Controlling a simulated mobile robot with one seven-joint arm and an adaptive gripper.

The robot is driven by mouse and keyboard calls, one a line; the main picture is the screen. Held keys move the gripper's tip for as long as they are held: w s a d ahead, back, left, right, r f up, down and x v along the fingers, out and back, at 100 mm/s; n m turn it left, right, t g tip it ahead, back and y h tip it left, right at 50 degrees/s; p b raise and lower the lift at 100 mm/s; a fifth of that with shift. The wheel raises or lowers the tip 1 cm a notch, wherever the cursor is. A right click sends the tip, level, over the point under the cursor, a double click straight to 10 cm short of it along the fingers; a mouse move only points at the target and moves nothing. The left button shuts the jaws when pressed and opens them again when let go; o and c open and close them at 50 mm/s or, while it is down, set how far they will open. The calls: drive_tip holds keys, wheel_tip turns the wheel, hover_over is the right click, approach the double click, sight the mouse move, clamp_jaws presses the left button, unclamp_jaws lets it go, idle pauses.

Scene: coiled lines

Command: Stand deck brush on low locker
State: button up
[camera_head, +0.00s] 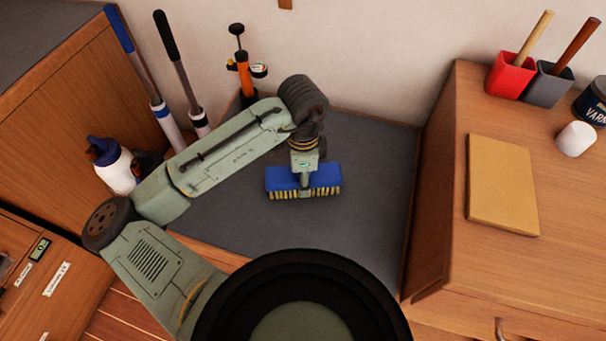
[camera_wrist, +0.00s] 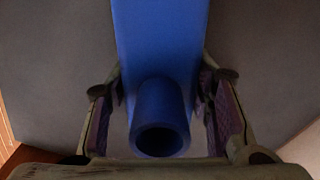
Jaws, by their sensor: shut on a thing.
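The deck brush (camera_head: 288,180) has a blue block and pale yellow bristles pointing down. It is over the dark grey top of the low locker (camera_head: 370,215), near the middle in the head view. I cannot tell whether the bristles touch the top. My gripper (camera_head: 304,172) is above the brush and shut on it. In the wrist view the blue block (camera_wrist: 160,40) runs away from me, with its round hollow socket (camera_wrist: 160,125) between the two finger pads. The brush looks upright, bristles down.
A wooden cabinet (camera_head: 460,290) stands higher at the right, with a tan board (camera_head: 502,185), red cup (camera_head: 508,76), grey cup (camera_head: 546,86) and white cup (camera_head: 575,139). At the left are a white bottle (camera_head: 115,170), blue-handled pole (camera_head: 135,55) and orange pump (camera_head: 243,75). The locker's right part is clear.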

drive_tip(key=shift+f, duration=0.2)
drive_tip(key=o, duration=1.1)
wheel_tip(320, 180, up, 12)
drive_tip(key=shift+r, duration=0.25)
